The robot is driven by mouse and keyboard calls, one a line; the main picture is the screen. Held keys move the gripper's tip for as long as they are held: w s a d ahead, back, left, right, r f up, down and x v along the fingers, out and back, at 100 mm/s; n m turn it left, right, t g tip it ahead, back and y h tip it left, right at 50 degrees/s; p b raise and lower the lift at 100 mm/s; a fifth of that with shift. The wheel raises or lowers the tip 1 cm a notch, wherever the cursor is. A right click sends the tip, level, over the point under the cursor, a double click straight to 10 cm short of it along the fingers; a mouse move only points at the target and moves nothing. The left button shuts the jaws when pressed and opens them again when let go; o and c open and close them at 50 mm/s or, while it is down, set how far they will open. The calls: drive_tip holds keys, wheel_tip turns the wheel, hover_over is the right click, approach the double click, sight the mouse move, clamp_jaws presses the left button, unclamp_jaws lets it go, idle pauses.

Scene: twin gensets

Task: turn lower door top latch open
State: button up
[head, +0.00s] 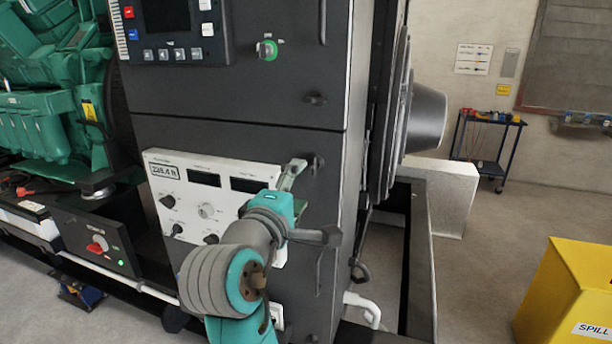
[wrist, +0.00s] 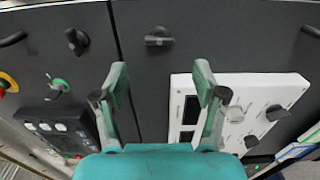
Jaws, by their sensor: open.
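The lower door (head: 240,143) is a dark panel below a horizontal seam. Its top latch (head: 316,163) is a small dark knob near the door's right edge, just below the seam. In the wrist view the latch (wrist: 158,40) sits beyond my fingertips, between their lines, with its bar lying across the picture. My gripper (head: 300,187) is open and empty in front of the door, slightly below and left of the latch in the head view. Both fingers (wrist: 161,80) show apart in the wrist view, not touching the latch.
An upper-door latch (head: 316,99) sits above the seam; it also shows left of the seam in the wrist view (wrist: 76,40). A white meter panel (head: 180,165) with knobs protrudes left of my gripper. A yellow spill bin (head: 570,290) stands at the right, with floor clear before it.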

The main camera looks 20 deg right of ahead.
drive_tip(key=v, duration=0.3)
drive_tip(key=shift+s+a, duration=0.1)
drive_tip(key=shift+s, duration=0.05)
